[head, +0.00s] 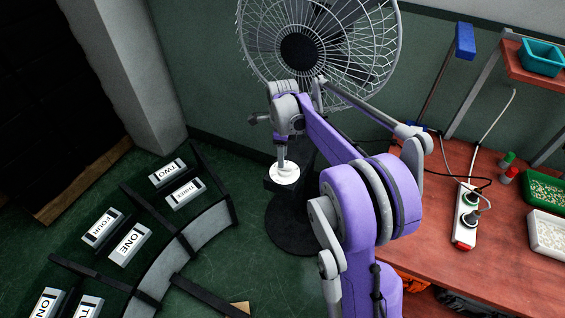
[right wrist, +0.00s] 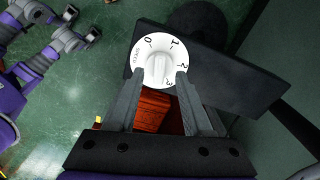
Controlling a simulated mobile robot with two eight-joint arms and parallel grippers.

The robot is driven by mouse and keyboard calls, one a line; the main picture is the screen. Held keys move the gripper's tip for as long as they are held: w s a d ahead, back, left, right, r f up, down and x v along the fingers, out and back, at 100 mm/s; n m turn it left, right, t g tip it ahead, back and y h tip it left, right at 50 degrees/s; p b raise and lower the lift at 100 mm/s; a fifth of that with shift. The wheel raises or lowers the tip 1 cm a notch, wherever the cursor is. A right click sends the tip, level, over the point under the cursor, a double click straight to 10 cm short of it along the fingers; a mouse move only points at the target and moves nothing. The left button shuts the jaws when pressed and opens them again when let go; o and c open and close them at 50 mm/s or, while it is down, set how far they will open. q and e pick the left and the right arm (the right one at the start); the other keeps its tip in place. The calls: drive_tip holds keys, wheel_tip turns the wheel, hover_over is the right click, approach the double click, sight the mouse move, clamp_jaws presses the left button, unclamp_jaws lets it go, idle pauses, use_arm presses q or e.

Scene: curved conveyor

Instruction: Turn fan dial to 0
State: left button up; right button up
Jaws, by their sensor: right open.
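The fan (head: 300,52) stands by the green wall, its round wire cage above a dark base. Its white dial (head: 285,173) sits on a dark control box below the cage. In the right wrist view the dial (right wrist: 158,62) shows marks 0, 1, 2 and 3 and a raised central ridge running roughly up and down; I cannot tell which mark it points to. My right gripper (right wrist: 159,76) is open, its two fingertips at the lower left and lower right of the dial; contact cannot be told.
A red table (head: 500,245) stands at the right with a white power strip (head: 467,215), cables and trays. At the left, dark dividers and a grey curved conveyor (head: 205,228) surround several boxes labelled with number words. Green floor is open between them.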

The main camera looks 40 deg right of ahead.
sight(285, 169)
drive_tip(key=shift+f, duration=1.75)
clamp_jaws()
